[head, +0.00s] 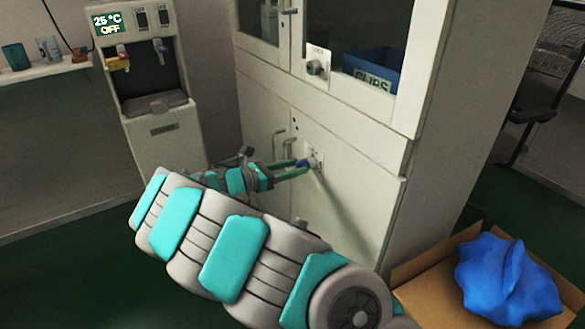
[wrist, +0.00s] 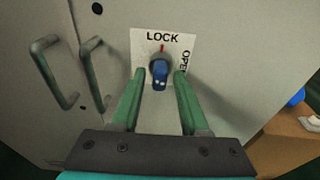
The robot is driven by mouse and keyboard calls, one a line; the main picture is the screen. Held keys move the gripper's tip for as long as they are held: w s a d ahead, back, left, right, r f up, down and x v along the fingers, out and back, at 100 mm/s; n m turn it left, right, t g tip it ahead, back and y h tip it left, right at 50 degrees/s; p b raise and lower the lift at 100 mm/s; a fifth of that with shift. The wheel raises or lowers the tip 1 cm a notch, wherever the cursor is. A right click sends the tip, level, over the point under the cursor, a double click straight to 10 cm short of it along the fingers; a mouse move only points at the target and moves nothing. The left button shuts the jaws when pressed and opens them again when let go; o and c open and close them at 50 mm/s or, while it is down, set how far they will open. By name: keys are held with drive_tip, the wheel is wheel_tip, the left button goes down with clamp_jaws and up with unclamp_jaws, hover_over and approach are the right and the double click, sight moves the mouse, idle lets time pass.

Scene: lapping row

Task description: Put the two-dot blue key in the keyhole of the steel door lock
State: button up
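The blue key (wrist: 160,73) with pale dots on its bow, seemingly two, sits at the lock on the cabinet's lower door. It points into the lock plate (wrist: 140,45), which reads LOCK above and OPEN at the right, with a red mark above the key. The keyhole itself is hidden behind the key. My gripper (wrist: 160,77) is open, with one green finger on each side of the key and a visible gap to both. In the head view, my gripper (head: 293,169) reaches the door, and the key (head: 302,162) shows as a small blue patch by the plate (head: 316,161).
Two door handles (wrist: 92,75) stand out left of the lock. Another lock (head: 317,67) and a blue CLIPS bin (head: 372,70) are higher on the cabinet. A cardboard box (head: 430,292) with a blue bag (head: 508,280) stands at the right. A water dispenser (head: 165,138) stands left.

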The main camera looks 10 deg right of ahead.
drive_tip(key=shift+o, duration=0.7)
drive_tip(key=f+v, duration=0.1)
drive_tip(key=v, duration=0.6)
drive_tip(key=shift+a+r+b, duration=0.35)
drive_tip(key=shift+a+r, duration=0.05)
drive_tip(key=shift+r, duration=0.15)
drive_tip(key=shift+s+a, duration=0.1)
